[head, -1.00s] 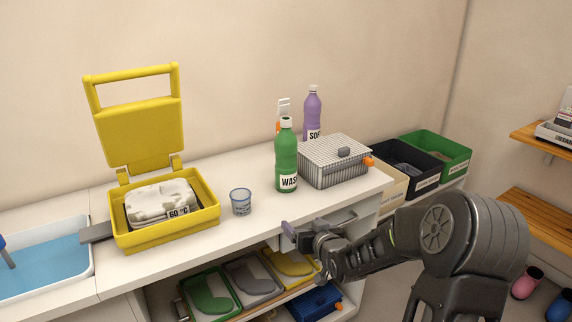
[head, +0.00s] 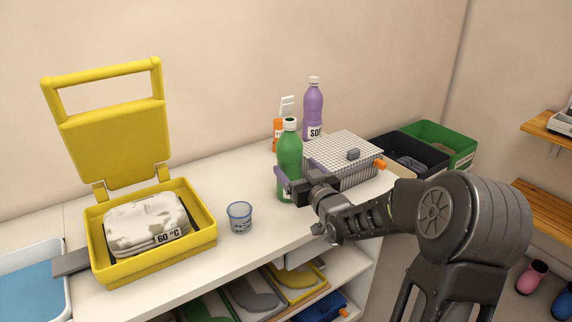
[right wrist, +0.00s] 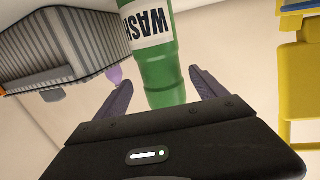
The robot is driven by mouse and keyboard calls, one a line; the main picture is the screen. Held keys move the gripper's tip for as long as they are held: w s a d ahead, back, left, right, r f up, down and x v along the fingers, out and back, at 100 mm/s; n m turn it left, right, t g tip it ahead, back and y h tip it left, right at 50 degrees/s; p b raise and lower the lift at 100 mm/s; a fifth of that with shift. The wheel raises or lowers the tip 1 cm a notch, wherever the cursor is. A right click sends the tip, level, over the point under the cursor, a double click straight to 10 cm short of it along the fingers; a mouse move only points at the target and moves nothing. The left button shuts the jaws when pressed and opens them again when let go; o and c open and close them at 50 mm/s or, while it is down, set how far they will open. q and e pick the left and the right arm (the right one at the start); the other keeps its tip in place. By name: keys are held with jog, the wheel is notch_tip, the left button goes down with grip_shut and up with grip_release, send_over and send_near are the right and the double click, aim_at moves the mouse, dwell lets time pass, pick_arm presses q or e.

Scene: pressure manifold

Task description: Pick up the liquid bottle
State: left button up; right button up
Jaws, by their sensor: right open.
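In the right wrist view the green bottle (right wrist: 160,60) rises between the two open purple-grey fingers (right wrist: 160,92), with gaps on both sides. A purple bottle (head: 313,104) marked "SOF…" stands behind, near the wall. My left gripper is not in view.
A grey striped box (head: 340,150) stands close right of the green bottle. An orange bottle (head: 277,134) is behind it. A measuring cup (head: 240,217) and an open yellow case (head: 150,235) stand to the left. Counter between cup and bottle is clear.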

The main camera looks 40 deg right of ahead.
aim_at(294, 166)
jog(key=shift+s, duration=0.1)
jog(key=shift+x, duration=1.35)
jog(key=shift+w+p, duration=0.4)
jog(key=shift+w, duration=0.15)
jog(key=x, duration=0.4)
jog(key=shift+w+p, duration=0.1)
jog(key=shift+p, duration=0.25)
